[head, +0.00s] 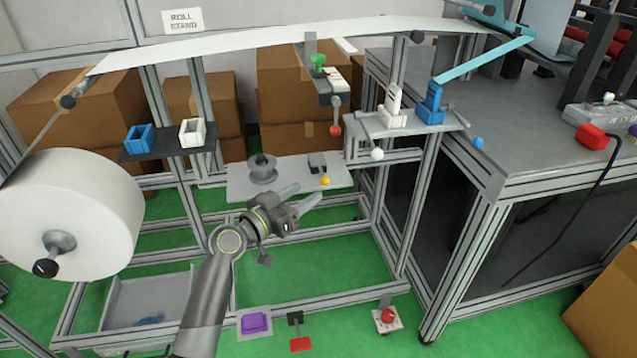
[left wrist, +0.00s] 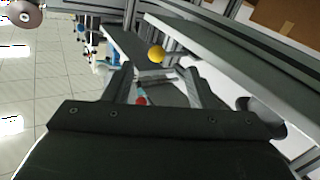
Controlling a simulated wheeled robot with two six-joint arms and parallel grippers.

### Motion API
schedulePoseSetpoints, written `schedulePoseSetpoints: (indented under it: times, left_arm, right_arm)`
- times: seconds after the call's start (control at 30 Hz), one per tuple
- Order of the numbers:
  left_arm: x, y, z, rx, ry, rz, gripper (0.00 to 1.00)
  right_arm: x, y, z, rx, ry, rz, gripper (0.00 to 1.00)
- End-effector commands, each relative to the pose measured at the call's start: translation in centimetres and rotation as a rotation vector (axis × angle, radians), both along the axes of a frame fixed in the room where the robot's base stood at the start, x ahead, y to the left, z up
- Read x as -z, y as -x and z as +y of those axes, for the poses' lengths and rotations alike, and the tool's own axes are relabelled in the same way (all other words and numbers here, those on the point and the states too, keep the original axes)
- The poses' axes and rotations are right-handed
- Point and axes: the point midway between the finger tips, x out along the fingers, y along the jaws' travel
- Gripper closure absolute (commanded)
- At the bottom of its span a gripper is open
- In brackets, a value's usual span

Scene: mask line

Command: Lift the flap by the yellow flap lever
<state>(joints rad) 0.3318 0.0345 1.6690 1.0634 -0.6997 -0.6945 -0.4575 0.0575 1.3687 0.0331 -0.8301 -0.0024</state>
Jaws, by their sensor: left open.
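The yellow flap lever shows as a small yellow ball knob (head: 325,181) at the front right of a pale grey shelf in the frame. In the left wrist view the yellow knob (left wrist: 155,54) lies just beyond the fingertips, roughly centred between them. My left gripper (head: 309,193) is open and empty, a little to the left of and below the knob in the head view, apart from it. The left gripper's two fingers (left wrist: 160,74) stand spread in the left wrist view. I cannot make out the flap clearly. My right gripper is not in view.
The grey shelf (head: 285,190) carries a grey spool (head: 262,168) left of the knob. A red knob (head: 335,130) hangs above and a white knob (head: 377,154) is to the right. A large white roll (head: 70,215) stands at left. Frame posts flank the arm.

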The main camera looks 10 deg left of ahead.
Motion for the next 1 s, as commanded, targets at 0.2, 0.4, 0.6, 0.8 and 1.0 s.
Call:
schedulePoseSetpoints:
  times: [0.2, 0.4, 0.6, 0.8, 1.0]
  left_arm:
    - [0.0, -2.9, -2.3, 0.001, 0.001, 0.000, 0.49]
    - [0.0, -4.2, -3.3, 0.000, 0.001, -0.001, 0.49]
    - [0.0, -4.5, -3.5, -0.001, 0.000, 0.000, 0.49]
    - [0.0, -4.5, -3.5, -0.001, 0.000, 0.000, 0.53]
    - [0.0, -4.5, -3.5, 0.000, 0.001, 0.001, 0.79]
  right_arm:
    - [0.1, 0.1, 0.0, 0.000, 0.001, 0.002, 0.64]
    - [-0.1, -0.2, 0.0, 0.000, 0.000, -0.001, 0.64]
    - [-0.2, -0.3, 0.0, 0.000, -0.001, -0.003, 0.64]
    - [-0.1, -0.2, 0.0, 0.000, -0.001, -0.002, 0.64]
    - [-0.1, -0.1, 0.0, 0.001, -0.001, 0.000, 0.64]
